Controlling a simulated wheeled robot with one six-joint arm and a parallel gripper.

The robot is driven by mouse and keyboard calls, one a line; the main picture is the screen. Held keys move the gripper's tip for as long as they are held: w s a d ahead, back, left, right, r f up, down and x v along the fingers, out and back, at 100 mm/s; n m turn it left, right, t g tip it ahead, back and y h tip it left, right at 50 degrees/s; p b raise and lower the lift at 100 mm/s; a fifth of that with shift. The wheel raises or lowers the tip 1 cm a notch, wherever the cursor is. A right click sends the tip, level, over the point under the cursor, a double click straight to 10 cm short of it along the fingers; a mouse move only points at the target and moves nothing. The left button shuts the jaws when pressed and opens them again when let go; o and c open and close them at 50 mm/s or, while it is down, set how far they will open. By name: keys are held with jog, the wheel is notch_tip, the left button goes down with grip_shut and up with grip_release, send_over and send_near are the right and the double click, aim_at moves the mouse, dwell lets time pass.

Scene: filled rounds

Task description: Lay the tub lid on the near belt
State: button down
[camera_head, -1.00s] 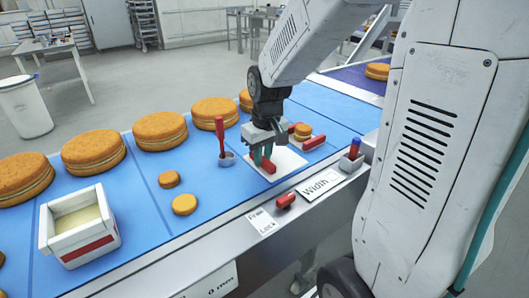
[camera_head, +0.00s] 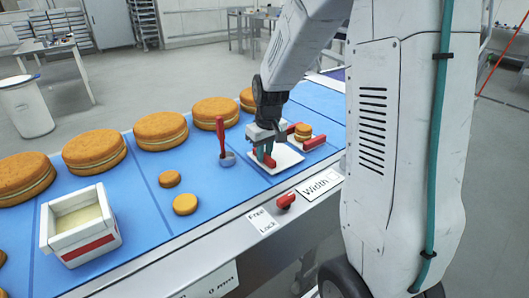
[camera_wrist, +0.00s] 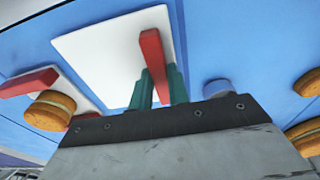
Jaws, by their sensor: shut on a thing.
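The tub lid (camera_head: 287,166) is a white square plate with a red bar handle. My gripper (camera_head: 265,157) is above it, with its teal fingers shut on the red handle. The wrist view shows the lid (camera_wrist: 100,55) with the handle between my fingers (camera_wrist: 160,90). The lid is at the near edge of the blue near belt (camera_head: 195,228), level or nearly so. I cannot tell whether it touches the belt. The open white tub (camera_head: 93,246) with a red stripe and cream filling stands on the belt at the left.
A small filled round (camera_head: 303,131) and a red-handled piece (camera_head: 314,142) are close behind the lid. Large rounds (camera_head: 160,131) line the far side.

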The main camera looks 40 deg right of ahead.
jog(key=shift+f, duration=0.1)
jog(key=c, duration=1.3)
grip_release()
jog(key=shift+c, duration=0.2)
notch_tip(320, 180, up, 11)
jog(key=s, duration=0.1)
jog(key=s+a+r, duration=0.3)
jog(key=s+a, duration=0.1)
jog(key=s, duration=0.2)
jog(key=s+a+r, duration=0.3)
jog(key=s+a, duration=0.1)
jog(key=s, duration=0.2)
jog(key=s+a+f, duration=0.2)
jog(key=s+a, duration=0.2)
jog(key=s, duration=1)
jog(key=shift+a, duration=0.15)
